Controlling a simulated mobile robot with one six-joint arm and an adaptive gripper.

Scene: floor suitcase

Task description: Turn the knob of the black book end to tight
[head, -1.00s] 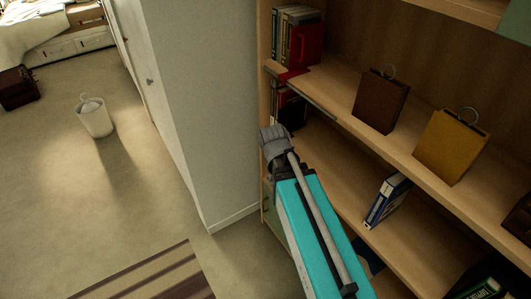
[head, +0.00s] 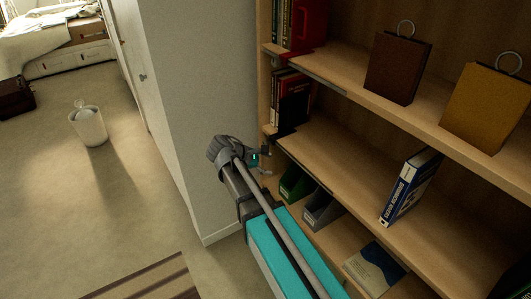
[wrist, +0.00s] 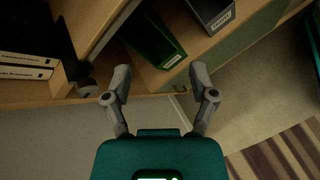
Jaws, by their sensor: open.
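The black book end (head: 296,106) stands at the left end of the middle shelf, against several upright books, in the head view. In the wrist view its dark upright (wrist: 62,38) is at the upper left. A dark grey round knob (wrist: 87,88) sits at the shelf's front edge, left of my left fingertip. My gripper (wrist: 159,74) is open and empty, its fingers apart from the knob. In the head view my gripper (head: 262,163) is below and left of the book end, in front of the shelf. The knob's setting cannot be read.
A red book end (head: 309,24) stands on the shelf above. Green (head: 296,184) and grey (head: 322,208) file holders stand on the lower shelf, close beyond my fingers. A white wall (head: 195,110) borders the bookcase at left. Open floor lies farther left, with a white bin (head: 89,127).

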